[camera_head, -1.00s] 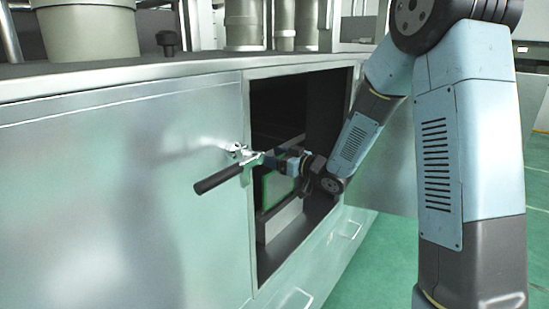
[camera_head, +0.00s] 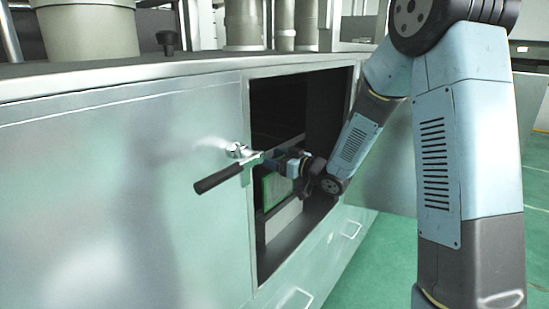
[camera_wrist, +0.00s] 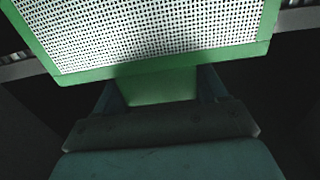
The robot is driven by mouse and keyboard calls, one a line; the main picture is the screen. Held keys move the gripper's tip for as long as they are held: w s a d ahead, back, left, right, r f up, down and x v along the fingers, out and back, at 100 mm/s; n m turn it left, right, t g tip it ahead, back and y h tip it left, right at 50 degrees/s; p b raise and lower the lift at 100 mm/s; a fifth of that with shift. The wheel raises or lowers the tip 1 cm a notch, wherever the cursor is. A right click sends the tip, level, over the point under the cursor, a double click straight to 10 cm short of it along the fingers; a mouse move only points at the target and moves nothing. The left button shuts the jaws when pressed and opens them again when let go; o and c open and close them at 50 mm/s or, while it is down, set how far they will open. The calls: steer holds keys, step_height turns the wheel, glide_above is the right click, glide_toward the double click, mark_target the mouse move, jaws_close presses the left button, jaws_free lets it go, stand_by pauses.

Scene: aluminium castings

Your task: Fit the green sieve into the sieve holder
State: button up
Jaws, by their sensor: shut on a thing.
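The green sieve (camera_wrist: 155,30) has a green frame around a pale perforated mesh and fills the upper part of the wrist view. My gripper (camera_wrist: 160,90) is shut on the green tab at the sieve's near edge, with a finger on each side. In the head view the sieve (camera_head: 276,188) is inside the dark cabinet opening, below my gripper (camera_head: 279,163), whose fingers are partly hidden. A pale bar (camera_wrist: 298,19) runs behind the sieve; I cannot tell whether it belongs to the sieve holder. Whether the sieve touches the holder is hidden.
The cabinet's metal front (camera_head: 120,190) surrounds the opening on the left. A black-handled lever (camera_head: 218,180) sticks out before the opening's left edge, close to my gripper. My arm enters from the right. A pale block (camera_head: 283,217) lies below the sieve.

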mark_target(280, 182)
steer(key=shift+f, duration=3.9)
steer(key=o, duration=1.8)
steer(key=v, duration=1.3)
steer(key=shift+s+d+f, duration=0.1)
steer(key=shift+s+d, duration=0.15)
steer(key=shift+d, duration=0.1)
steer(key=shift+w, duration=0.1)
